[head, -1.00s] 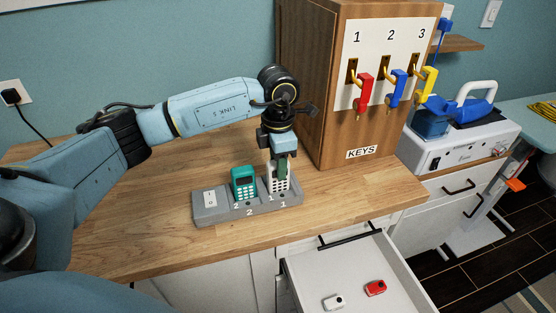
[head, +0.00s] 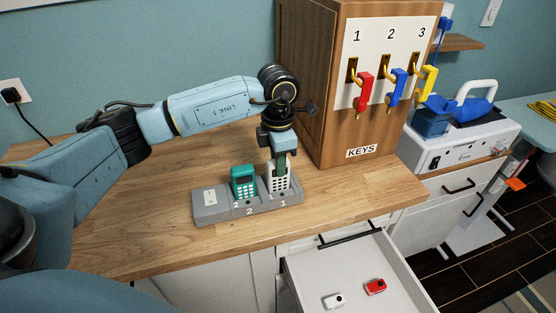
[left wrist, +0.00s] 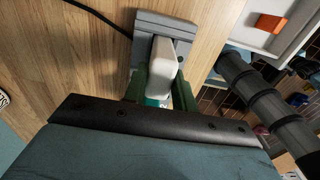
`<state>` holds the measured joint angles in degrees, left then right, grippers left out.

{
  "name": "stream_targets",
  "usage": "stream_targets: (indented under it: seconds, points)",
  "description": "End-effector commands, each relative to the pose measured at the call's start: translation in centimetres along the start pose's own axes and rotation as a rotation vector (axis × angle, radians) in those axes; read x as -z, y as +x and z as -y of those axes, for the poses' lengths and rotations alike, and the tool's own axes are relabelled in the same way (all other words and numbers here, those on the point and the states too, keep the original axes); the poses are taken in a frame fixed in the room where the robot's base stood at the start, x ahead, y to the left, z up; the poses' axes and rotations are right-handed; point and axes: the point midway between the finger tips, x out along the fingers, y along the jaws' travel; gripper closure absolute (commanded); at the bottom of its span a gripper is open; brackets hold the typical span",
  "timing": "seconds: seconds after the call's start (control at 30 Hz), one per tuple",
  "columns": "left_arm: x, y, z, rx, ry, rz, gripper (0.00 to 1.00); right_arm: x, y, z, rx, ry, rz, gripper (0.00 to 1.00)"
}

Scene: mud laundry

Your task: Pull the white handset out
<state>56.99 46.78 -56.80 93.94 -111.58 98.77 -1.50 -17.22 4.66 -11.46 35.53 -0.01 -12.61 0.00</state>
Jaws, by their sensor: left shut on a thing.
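The white handset (head: 281,184) stands upright in the right slot of the grey charging dock (head: 225,212), at the slot marked 1. My left gripper (head: 280,166) comes down from above and is shut on the handset's upper part, hiding some of it. In the left wrist view the white handset (left wrist: 163,62) sits between the two green fingers (left wrist: 160,88), with the dock (left wrist: 180,22) around and beyond it. My right gripper is not in view.
A teal handset (head: 244,183) stands in the dock's slot 2, close beside the white one. A wooden key cabinet (head: 320,110) rises behind right. Below, an open drawer (head: 345,270) holds a white fob (head: 333,301) and a red fob (head: 375,287). The counter's left is clear.

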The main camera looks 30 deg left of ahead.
Motion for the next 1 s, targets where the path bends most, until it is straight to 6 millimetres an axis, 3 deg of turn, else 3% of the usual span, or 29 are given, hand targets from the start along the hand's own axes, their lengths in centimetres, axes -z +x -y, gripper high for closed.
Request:
stream_targets:
  seconds: [0.43, 1.0]
  points:
    - [0.0, -0.4, 0.0, -0.001, 0.000, 0.001, 1.00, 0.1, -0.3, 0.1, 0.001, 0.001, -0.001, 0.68]
    - [0.0, -3.3, 0.0, 0.000, 0.000, 0.001, 1.00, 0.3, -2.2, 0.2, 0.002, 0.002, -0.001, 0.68]
